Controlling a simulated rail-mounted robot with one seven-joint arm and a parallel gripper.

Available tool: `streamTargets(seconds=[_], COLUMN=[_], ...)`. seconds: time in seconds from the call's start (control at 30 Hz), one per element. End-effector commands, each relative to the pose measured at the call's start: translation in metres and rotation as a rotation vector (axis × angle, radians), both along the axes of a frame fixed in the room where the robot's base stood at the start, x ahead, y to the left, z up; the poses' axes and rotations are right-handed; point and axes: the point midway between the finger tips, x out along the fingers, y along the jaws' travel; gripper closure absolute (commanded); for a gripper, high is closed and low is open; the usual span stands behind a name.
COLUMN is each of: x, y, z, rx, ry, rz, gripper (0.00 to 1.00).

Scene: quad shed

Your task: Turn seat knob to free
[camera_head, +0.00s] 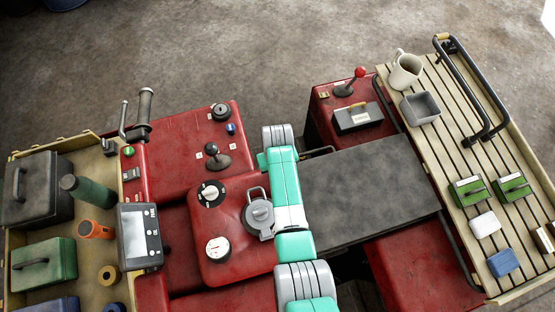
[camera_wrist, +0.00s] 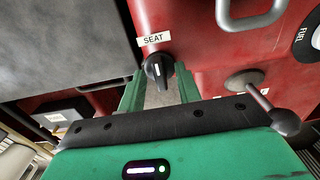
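The seat knob (camera_wrist: 159,72) is a dark round knob with a white pointer mark, on the red panel's edge in the wrist view. A white "SEAT" label (camera_wrist: 153,39) sits just above it, and the mark points roughly up toward the label. My gripper (camera_wrist: 160,80) is open, with one green finger on each side of the knob. The fingertips look close to the knob's sides, with small gaps; whether either touches is not clear. In the head view my arm covers this area, and neither the seat knob nor the fingers can be made out.
In the wrist view a ball-ended lever (camera_wrist: 284,120) stands close to the right of my gripper, with a grey handle loop (camera_wrist: 252,12) above. The dark seat pad (camera_head: 370,188) lies right of my arm. A grey fuel cap (camera_head: 259,214) lies just left of it.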

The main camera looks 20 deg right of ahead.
Motion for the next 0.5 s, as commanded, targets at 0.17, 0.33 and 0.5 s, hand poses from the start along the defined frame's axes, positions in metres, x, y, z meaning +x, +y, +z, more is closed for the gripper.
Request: streamTargets(seconds=[0.17,0.33,0.5], x=[0.001,0.001,0.000], y=[0.000,0.000,0.000], z=[0.009,0.044,0.070], rx=[-0.001,-0.002,0.000], ry=[-0.003,-0.004,-0.002], rz=[0.000,0.000,0.000], gripper=[0.66,0.66,0.66])
